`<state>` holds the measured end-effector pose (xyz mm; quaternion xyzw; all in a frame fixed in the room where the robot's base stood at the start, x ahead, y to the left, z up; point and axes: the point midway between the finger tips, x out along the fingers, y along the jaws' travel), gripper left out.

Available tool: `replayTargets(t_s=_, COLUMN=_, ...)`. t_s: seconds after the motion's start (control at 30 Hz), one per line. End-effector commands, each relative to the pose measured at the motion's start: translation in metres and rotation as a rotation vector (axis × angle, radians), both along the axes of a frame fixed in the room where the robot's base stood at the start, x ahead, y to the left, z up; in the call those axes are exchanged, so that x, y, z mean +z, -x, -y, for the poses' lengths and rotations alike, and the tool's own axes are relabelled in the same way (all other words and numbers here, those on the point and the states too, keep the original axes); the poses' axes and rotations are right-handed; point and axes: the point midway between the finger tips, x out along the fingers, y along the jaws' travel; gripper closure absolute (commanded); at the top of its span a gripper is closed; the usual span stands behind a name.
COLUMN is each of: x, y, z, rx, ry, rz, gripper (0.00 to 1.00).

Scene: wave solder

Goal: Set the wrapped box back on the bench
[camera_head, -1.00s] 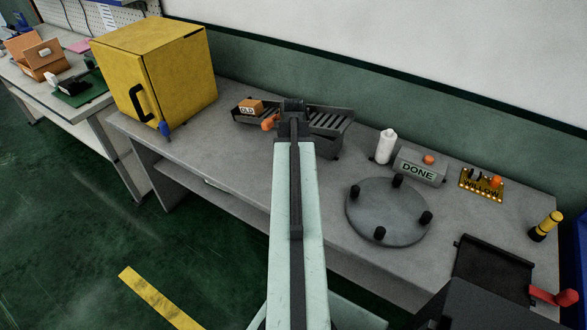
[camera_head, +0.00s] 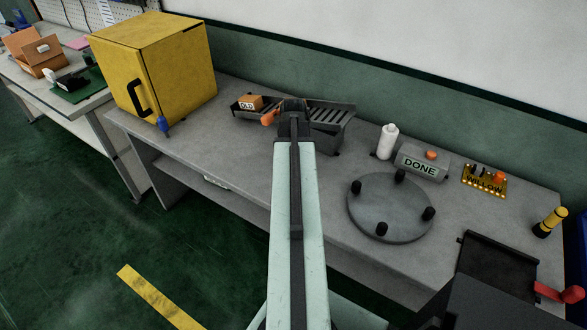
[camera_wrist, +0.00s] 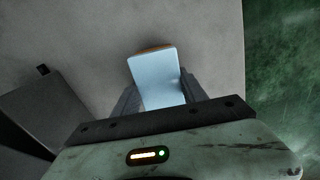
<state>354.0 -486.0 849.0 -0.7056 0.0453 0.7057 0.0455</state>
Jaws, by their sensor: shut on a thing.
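My gripper (camera_wrist: 159,96) is shut on a pale blue, flat-faced box (camera_wrist: 155,70) in the wrist view. A thin brown-orange edge shows along the box's far end. The two dark fingers sit on either side of it. The grey bench (camera_wrist: 205,45) lies beneath; I cannot tell whether the box touches it. In the head view my gripper (camera_head: 293,106) is over the back of the bench (camera_head: 240,155), in front of a dark slatted tray, and the held box is hidden by my arm.
The slatted tray (camera_head: 330,117) carries a box marked OLD (camera_head: 249,102). A yellow cabinet (camera_head: 180,75) stands left. To the right are a white bottle (camera_head: 386,142), a DONE block (camera_head: 421,163) and a round plate with pegs (camera_head: 380,205). Bare bench lies left of my arm.

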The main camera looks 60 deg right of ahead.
Motion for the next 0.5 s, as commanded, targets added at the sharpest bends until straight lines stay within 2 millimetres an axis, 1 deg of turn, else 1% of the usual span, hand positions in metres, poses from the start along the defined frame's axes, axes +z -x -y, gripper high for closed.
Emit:
replayTargets(t_s=0.3, x=-0.0054, y=0.0001, z=0.0001, rx=0.0, ry=0.0, rz=0.0, gripper=1.0)
replayTargets(t_s=0.33, x=-0.0053, y=0.0001, z=0.0001, rx=0.0, ry=0.0, rz=0.0, gripper=0.47)
replayTargets(t_s=0.37, x=-0.0047, y=0.0001, z=0.0001, rx=0.0, ry=0.0, rz=0.0, gripper=0.39)
replayTargets(t_s=0.4, x=-0.0046, y=0.0001, z=0.0001, rx=0.0, ry=0.0, rz=0.0, gripper=0.28)
replayTargets(t_s=0.43, x=-0.0046, y=0.0001, z=0.0001, rx=0.0, ry=0.0, rz=0.0, gripper=0.25)
replayTargets(t_s=0.5, x=-0.0046, y=0.0002, z=0.0001, rx=0.0, ry=0.0, rz=0.0, gripper=0.25)
